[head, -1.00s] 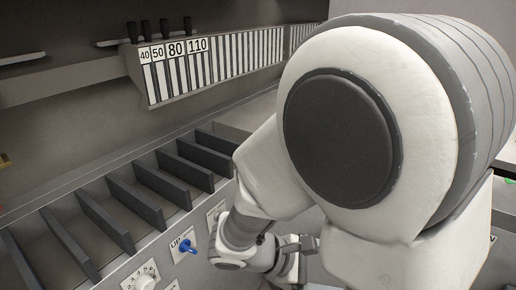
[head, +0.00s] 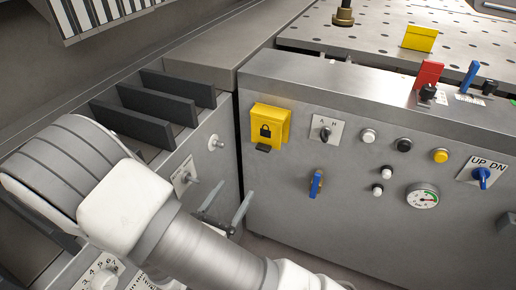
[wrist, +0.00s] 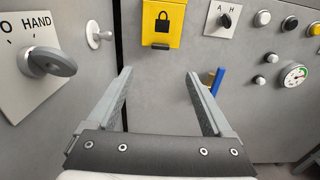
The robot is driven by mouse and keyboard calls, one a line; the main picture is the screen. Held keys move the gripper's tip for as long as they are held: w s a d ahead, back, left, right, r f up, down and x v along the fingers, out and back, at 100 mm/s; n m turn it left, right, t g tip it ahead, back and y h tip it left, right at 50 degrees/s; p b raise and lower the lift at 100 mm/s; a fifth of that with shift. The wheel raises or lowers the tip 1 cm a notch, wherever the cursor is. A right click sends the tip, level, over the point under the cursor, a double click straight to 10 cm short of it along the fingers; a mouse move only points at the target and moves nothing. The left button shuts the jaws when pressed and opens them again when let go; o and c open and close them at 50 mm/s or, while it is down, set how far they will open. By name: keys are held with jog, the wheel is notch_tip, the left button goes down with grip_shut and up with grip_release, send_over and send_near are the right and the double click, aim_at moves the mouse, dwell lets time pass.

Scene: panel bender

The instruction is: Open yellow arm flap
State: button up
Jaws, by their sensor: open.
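A yellow flap (head: 270,124) with a black padlock symbol is on the front of the grey control cabinet, near its left edge. It appears closed, with a small black tab (head: 263,148) under its lower edge. In the wrist view the flap (wrist: 161,22) is at the top centre, beyond my fingertips. My gripper (head: 236,188) is open and empty, below and left of the flap and apart from it. In the wrist view my gripper (wrist: 160,73) has its two fingers spread wide, pointing toward the cabinet.
A blue handle (head: 316,184) sticks out below the A/H switch (head: 325,130). Buttons and a gauge (head: 422,197) are to the right. A HAND switch (wrist: 50,62) and a white knob (wrist: 98,35) protrude on the left panel. Another yellow piece (head: 419,37) stands on the perforated top.

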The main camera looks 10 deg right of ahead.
aim_at(262, 150)
jog(key=b+x, duration=0.3)
jog(key=x, duration=1.4)
jog(key=shift+d+b, duration=0.1)
jog(key=shift+b, duration=0.2)
grip_shut()
